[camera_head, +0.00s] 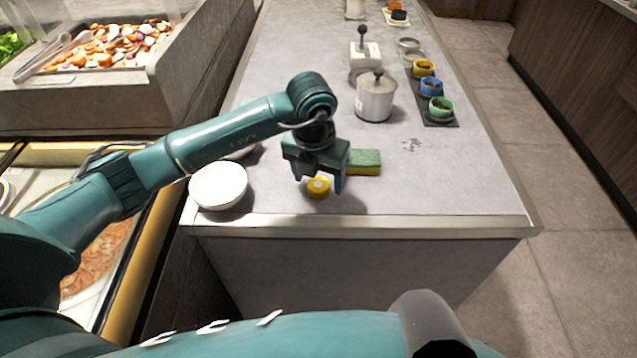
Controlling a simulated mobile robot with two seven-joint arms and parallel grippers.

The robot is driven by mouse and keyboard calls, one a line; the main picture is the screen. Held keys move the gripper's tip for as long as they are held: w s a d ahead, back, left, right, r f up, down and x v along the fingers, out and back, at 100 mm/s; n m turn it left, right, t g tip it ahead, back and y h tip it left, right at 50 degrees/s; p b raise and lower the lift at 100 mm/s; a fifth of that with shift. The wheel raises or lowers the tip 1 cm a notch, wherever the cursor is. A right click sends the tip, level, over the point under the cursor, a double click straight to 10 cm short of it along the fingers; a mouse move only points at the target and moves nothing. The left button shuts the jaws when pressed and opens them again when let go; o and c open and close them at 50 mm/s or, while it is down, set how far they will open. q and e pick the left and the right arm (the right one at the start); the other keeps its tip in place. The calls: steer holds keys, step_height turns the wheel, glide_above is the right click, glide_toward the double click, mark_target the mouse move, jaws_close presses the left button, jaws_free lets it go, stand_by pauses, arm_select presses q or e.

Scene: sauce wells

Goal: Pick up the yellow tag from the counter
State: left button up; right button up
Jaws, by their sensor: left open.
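The yellow tag (318,188) is a small round yellow piece with a pale centre, lying on the grey counter (430,190) near its front edge. My left gripper (317,184) is open and points down over the tag, with one finger to each side of it in the picture. I cannot tell whether the fingers touch it or how high they are above the counter. My right gripper is not in view.
A green and yellow sponge (364,162) lies just right of the gripper. A white bowl (218,186) stands to the left. A metal pot with a lid (375,97) stands farther back. Blue (430,87), yellow (424,68) and green (440,107) cups line the right side. The front right counter is clear.

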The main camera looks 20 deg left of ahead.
arm_select(q)
steer(key=shift+w+f, duration=0.1)
steer(key=shift+f, duration=0.35)
steer(key=c, duration=1.1)
